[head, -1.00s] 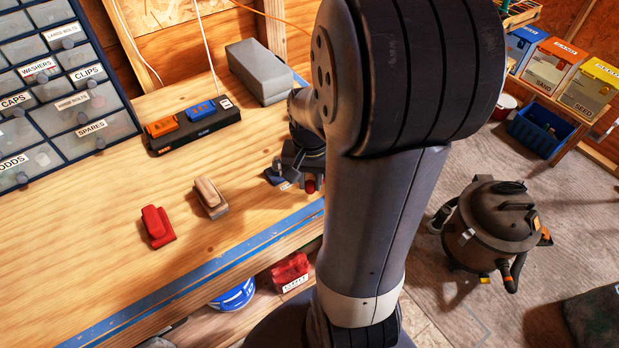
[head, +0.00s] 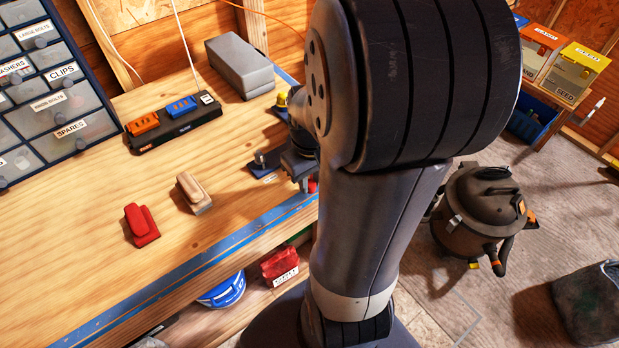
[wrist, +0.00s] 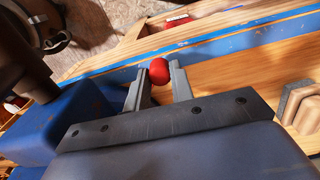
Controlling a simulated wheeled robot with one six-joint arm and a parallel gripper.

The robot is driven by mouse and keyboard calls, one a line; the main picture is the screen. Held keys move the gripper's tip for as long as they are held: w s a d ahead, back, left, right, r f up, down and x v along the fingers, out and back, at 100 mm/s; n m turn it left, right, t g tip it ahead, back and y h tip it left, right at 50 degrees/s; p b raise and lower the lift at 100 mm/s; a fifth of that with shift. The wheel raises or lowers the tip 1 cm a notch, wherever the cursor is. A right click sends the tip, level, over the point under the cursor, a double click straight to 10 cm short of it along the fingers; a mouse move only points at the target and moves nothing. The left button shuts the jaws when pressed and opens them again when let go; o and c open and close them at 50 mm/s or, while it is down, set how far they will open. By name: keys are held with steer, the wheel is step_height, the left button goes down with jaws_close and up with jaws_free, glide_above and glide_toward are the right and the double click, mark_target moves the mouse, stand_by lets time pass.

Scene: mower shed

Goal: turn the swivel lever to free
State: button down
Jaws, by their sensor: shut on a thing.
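The swivel lever shows as a round red knob (wrist: 159,71); its arm is hidden. In the wrist view the knob sits between the two fingertips of my gripper (wrist: 160,82), which is shut on it. In the head view the red knob (head: 312,186) peeks out beside my gripper (head: 303,178), near the bench's front edge and partly behind my arm. A dark blue plate (head: 259,170) with a short grey post lies on the bench just left of my gripper. Lever markings cannot be read.
On the bench (head: 90,250) are a red block (head: 141,226), a wooden block (head: 194,194), a dark strip with orange and blue pieces (head: 172,127) and a grey box (head: 239,66). A dark vacuum (head: 482,212) stands on the floor at right. The bench's front left is clear.

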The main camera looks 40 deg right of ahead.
mark_target(312, 183)
steer(key=shift+s+f, duration=0.35)
steer(key=c, duration=1.2)
jaws_free()
steer(key=shift+a, duration=0.1)
steer(key=shift+w+d, duration=0.25)
steer(key=shift+d, duration=0.05)
step_height(312, 183, up, 11)
